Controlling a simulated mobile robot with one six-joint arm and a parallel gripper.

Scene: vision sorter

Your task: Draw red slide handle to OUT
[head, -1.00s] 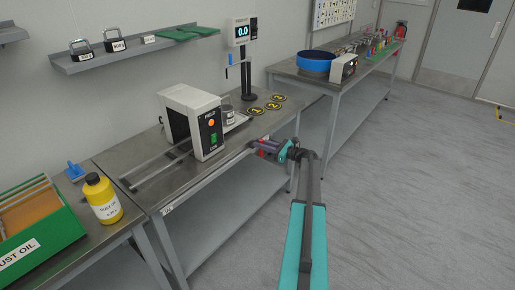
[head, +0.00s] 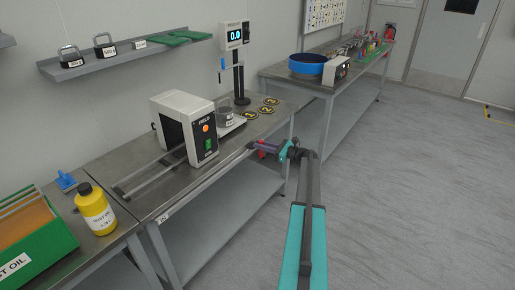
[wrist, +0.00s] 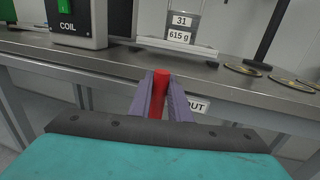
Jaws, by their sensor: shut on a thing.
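My gripper (head: 262,148) is at the front edge of the bench and is shut on the red slide handle. In the wrist view the gripper's purple fingers (wrist: 160,98) are on both sides of the upright red handle (wrist: 160,88). The OUT label (wrist: 195,106) is on the bench edge just right of the fingers. Behind the handle, a jar (wrist: 181,24) marked 31 and 615 g stands on a pale tray (wrist: 196,50). In the head view this jar (head: 226,113) is just right of the white coil housing (head: 183,125).
Rails (head: 145,184) run out left of the housing. A yellow bottle (head: 97,210) and a green bin (head: 40,252) are at left. The floor at right is clear.

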